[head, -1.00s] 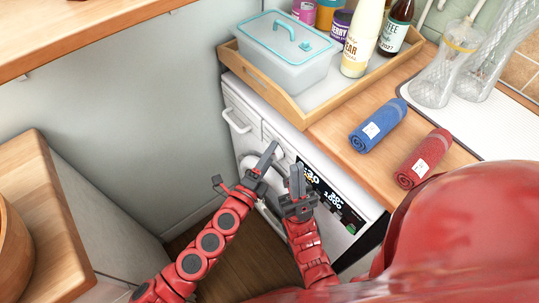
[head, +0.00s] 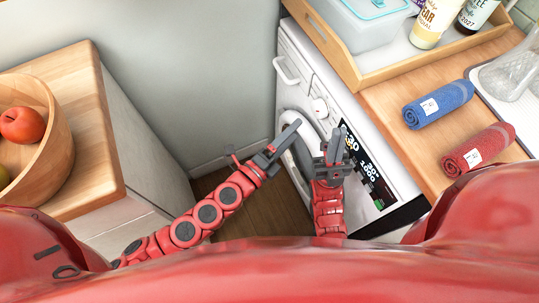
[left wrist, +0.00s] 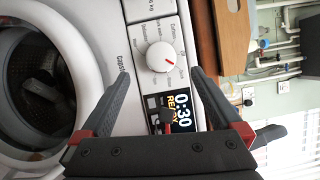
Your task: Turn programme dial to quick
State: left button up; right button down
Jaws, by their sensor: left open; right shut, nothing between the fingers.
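The programme dial (left wrist: 162,57) is a round white knob with a red mark on the washing machine's white panel (left wrist: 115,30). Small labels ring it, too small to read surely. In the head view the dial (head: 320,108) shows just beyond my grippers. My left gripper (head: 283,142) is open and empty, near the machine's front. In the left wrist view its fingers (left wrist: 160,73) stand apart on either side of the dial, with no contact visible. A dark display (left wrist: 178,112) reads 0:30 and READY. My right gripper (head: 333,135) is shut and empty, partly in front of the panel.
A wooden tray (head: 375,78) with a lidded tub and bottles stands on the counter above the machine. A blue towel (head: 438,104) and a red towel (head: 479,150) lie on the counter. A fruit bowl (head: 58,150) stands on the left cabinet. The floor (head: 240,215) between is clear.

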pick_arm(q)
jog(key=v, duration=0.8)
jog(key=shift+b, duration=0.35)
jog(key=shift+s+a, duration=0.1)
